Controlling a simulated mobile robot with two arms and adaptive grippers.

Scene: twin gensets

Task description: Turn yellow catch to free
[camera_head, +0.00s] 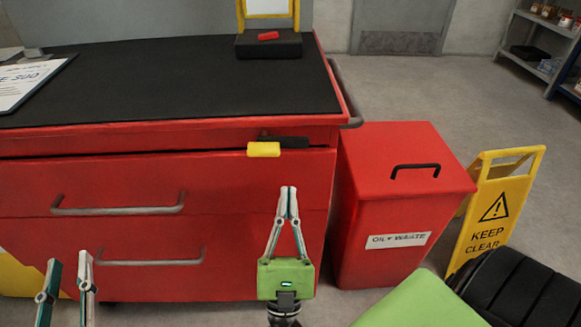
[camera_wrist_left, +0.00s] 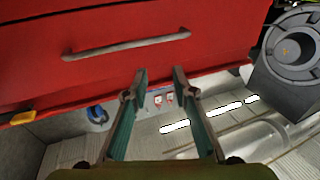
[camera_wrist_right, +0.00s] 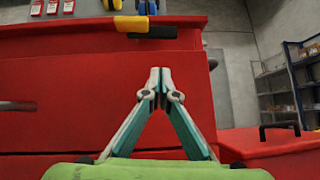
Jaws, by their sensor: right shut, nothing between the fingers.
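The yellow catch (camera_head: 263,149) sits at the right end of the red cabinet's top drawer, just under the black worktop edge. A dark bar (camera_head: 290,141) lies behind it and runs to the right. In the right wrist view the catch (camera_wrist_right: 131,24) is at the top, lying level, with the dark bar (camera_wrist_right: 163,32) beside it. My right gripper (camera_head: 289,188) is shut and empty, in front of the drawers, below the catch and apart from it. My left gripper (camera_head: 70,270) is open and empty at the lower left; the left wrist view shows its fingers (camera_wrist_left: 160,72) spread below a drawer handle.
The red cabinet (camera_head: 110,185) has grey drawer handles (camera_head: 120,205). A red oily waste bin (camera_head: 400,200) stands right of it, and a yellow keep-clear sign (camera_head: 493,208) further right. A black block with a red piece (camera_head: 268,36) is on the worktop (camera_head: 160,80).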

